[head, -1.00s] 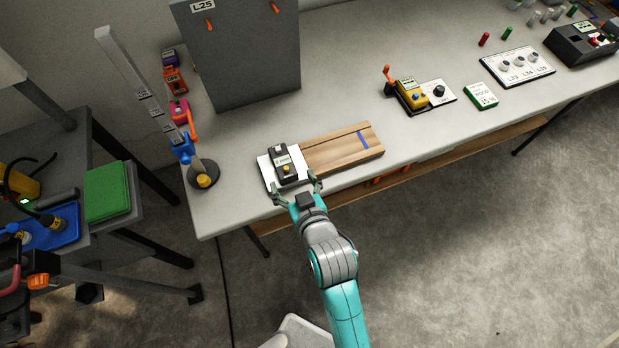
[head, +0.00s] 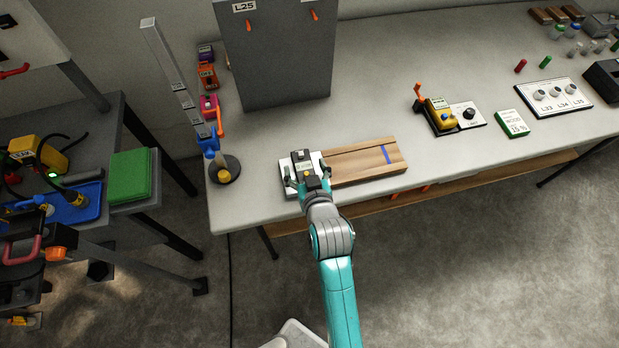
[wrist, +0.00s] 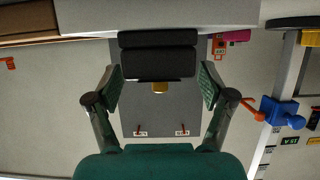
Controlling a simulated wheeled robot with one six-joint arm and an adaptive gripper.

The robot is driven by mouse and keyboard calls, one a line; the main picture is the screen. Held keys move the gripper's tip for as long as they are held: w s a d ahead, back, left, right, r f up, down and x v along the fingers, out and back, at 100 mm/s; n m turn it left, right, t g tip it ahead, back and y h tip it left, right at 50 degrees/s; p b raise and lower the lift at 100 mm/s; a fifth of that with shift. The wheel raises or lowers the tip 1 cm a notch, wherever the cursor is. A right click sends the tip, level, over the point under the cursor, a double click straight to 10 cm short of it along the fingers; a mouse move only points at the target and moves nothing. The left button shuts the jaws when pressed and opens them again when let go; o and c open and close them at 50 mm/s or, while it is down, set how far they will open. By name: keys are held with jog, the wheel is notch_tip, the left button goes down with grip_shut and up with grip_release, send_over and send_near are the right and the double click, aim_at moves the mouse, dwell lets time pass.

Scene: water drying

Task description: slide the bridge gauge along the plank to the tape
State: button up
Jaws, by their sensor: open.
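The bridge gauge (head: 303,158), a dark block with a light label, sits on a white base plate (head: 287,178) at the left end of the wooden plank (head: 345,170). The blue tape (head: 390,154) crosses the plank near its right end. My gripper (head: 307,178) is open at the gauge's front side, and its fingers partly cover the gauge in the head view. In the wrist view the gauge's dark body (wrist: 158,62) lies ahead, between the spread fingers (wrist: 160,88). Contact with the fingers cannot be told.
A grey panel (head: 275,60) marked L25 stands behind. A round-based post (head: 224,168) with coloured clamps stands at the left. A yellow device (head: 438,114) and a green-edged card (head: 512,123) lie right of the plank.

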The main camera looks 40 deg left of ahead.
aim_at(303, 163)
jog(key=shift+x, duration=1.65)
